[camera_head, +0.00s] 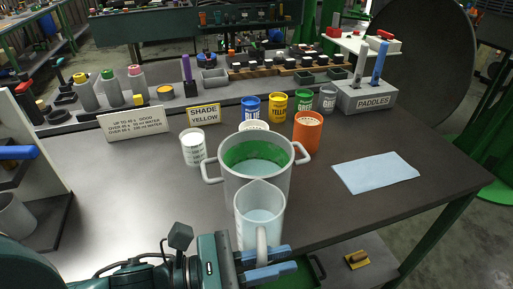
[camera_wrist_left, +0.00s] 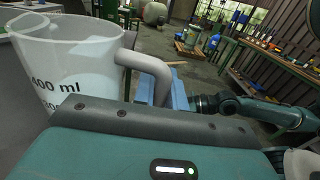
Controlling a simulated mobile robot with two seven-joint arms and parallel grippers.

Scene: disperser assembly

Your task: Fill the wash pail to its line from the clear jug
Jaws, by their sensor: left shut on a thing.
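The wash pail (camera_head: 226,186), pale grey with two side handles, stands on the bench in the head view. A green band runs round its inside wall, above pale liquid. The clear jug (camera_head: 259,206) is in front of the pail and overlaps it, spout towards the pail. Pale liquid shows in the jug; no stream is visible. The jug also shows in the left wrist view (camera_wrist_left: 75,62), with a 400 ml mark. My left gripper (camera_head: 266,264) is shut on the jug's handle (camera_wrist_left: 150,68).
A white cup (camera_head: 193,147) stands left of the pail, an orange cup (camera_head: 307,132) behind right. Several coloured tins (camera_head: 277,106) and a paddles holder (camera_head: 367,97) stand behind. A blue cloth (camera_head: 375,173) lies right; bare bench is at left.

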